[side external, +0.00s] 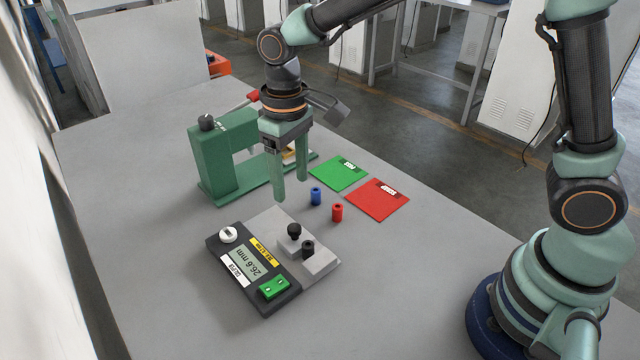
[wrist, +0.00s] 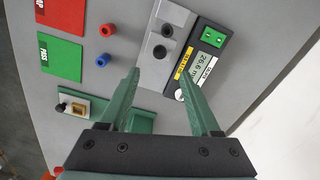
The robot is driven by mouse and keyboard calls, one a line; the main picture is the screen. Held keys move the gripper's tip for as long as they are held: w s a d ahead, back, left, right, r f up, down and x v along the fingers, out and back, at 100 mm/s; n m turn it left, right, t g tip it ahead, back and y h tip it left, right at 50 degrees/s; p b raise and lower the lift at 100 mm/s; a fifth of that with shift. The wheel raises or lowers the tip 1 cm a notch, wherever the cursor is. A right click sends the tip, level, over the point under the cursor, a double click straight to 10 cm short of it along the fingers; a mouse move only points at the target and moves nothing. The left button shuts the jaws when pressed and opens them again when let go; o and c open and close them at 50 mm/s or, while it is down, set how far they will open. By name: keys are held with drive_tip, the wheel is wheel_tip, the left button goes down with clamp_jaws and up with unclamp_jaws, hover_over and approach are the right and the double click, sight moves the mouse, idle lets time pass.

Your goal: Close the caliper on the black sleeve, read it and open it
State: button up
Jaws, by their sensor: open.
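The caliper (side external: 250,258) lies on the table at centre, with a grey jaw block and a dark display panel reading 26.6 mm. The black sleeve (side external: 308,248) stands upright at the grey jaws; a black knob (side external: 294,231) stands on the jaw part beside it. In the wrist view the sleeve (wrist: 167,30) and knob (wrist: 159,53) show beyond my fingertips. My gripper (side external: 291,190) is open and empty, fingers pointing down, above and behind the caliper in the side view. Whether the jaws touch the sleeve I cannot tell.
A blue sleeve (side external: 316,196) and a red sleeve (side external: 337,212) stand near a green card (side external: 339,173) and a red card (side external: 377,200). A green press-like stand (side external: 219,160) rises just left of my gripper. The table front is clear.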

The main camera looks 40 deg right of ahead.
sight(294, 227)
wheel_tip(294, 227, down, 11)
drive_tip(key=shift+f, duration=0.1)
idle(0.3)
clamp_jaws()
idle(1.4)
